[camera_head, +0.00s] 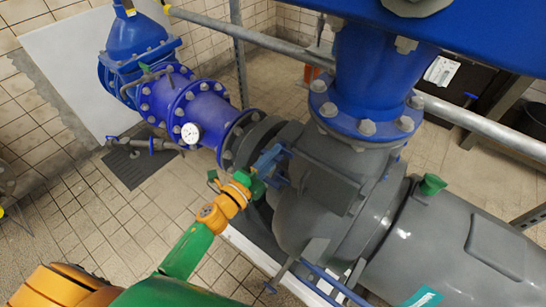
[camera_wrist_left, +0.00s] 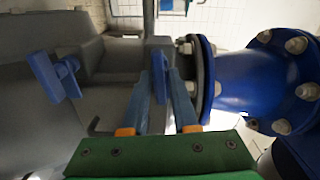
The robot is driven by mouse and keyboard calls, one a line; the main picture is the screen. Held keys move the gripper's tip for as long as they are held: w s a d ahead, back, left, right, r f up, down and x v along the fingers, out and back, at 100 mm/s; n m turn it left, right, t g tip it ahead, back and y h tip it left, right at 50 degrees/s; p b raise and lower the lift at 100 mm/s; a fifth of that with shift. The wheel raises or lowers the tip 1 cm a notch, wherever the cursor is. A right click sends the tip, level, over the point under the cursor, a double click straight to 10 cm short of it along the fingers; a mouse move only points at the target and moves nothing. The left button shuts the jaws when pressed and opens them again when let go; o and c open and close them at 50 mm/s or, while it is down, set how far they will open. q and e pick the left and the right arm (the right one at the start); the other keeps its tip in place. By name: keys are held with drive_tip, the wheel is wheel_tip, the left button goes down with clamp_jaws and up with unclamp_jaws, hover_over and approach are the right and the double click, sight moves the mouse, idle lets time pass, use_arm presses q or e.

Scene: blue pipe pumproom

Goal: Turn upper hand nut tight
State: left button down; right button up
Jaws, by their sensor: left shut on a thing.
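My left gripper (camera_head: 268,163) reaches in from the lower left in the head view, up to the side of the grey pump housing (camera_head: 325,160). In the left wrist view its two blue fingers (camera_wrist_left: 159,88) close in on a blue hand nut (camera_wrist_left: 158,68), and the gripper is shut on it. The nut is seen nearly edge-on and partly hidden by the fingers. A second blue hand nut (camera_wrist_left: 52,76) stands free on the housing, left of the fingers in the wrist view. In the head view the gripped nut is hard to separate from the fingers. My right gripper is not in view.
A grey pipe rail (camera_head: 270,40) crosses behind. The grey cylinder (camera_head: 450,250) fills the lower right.

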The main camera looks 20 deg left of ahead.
use_arm(q)
drive_tip(key=shift+m, duration=0.4)
drive_tip(key=c, duration=0.9)
unclamp_jaws()
drive_tip(key=shift+a, duration=0.1)
drive_tip(key=v, duration=0.7)
drive_tip(key=shift+b, duration=0.35)
